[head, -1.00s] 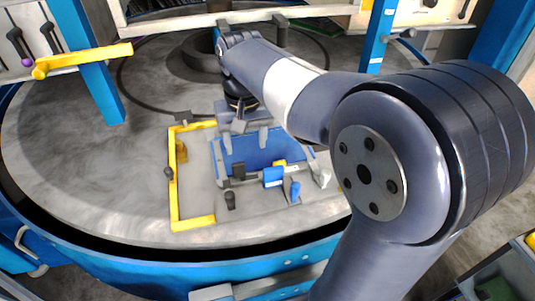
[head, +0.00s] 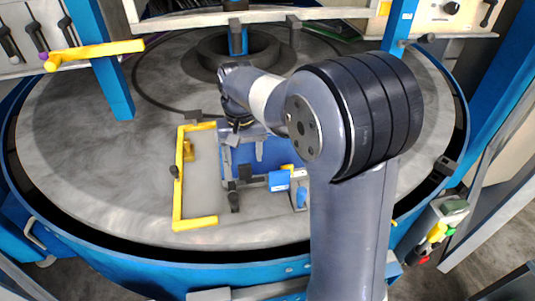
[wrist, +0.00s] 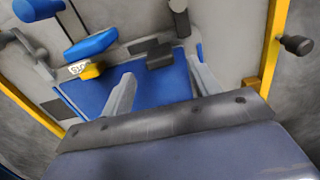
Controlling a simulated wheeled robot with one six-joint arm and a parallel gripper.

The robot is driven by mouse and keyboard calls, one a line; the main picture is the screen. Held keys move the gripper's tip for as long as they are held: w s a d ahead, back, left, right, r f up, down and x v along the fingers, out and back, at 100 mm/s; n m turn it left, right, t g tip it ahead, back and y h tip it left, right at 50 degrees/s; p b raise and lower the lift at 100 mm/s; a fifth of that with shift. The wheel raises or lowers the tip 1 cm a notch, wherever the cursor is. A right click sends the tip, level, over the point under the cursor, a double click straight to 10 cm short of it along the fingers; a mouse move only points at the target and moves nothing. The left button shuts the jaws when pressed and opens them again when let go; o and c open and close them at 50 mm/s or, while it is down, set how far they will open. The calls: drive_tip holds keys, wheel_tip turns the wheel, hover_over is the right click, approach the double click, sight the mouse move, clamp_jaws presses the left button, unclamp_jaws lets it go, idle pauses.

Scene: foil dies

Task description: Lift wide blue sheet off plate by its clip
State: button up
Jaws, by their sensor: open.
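The wide blue sheet (head: 243,165) lies on the grey plate (head: 205,187) inside the yellow corner frame. In the wrist view the blue sheet (wrist: 155,88) spreads beneath and between my fingers. A dark grey block (wrist: 160,56), possibly its clip, sits at the sheet's edge; it appears as a dark block (head: 253,183) in the head view. My gripper (head: 243,153) is open, its two grey fingers apart above the sheet, with nothing between them. The fingers are short of the dark block. My arm hides the sheet's right part in the head view.
The yellow frame (head: 179,180) carries dark knobs. A blue block (head: 279,180) and a blue-tipped lever (head: 301,196) stand to the right of the dark block; a yellow labelled piece (wrist: 88,71) is nearby. The round table (head: 90,165) is clear at left.

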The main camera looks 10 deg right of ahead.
sight(244, 164)
wheel_tip(244, 164, down, 4)
drive_tip(key=shift+f+p, duration=0.1)
drive_tip(key=shift+p, duration=0.2)
drive_tip(key=shift+c, duration=0.5)
drive_tip(key=c, duration=1.1)
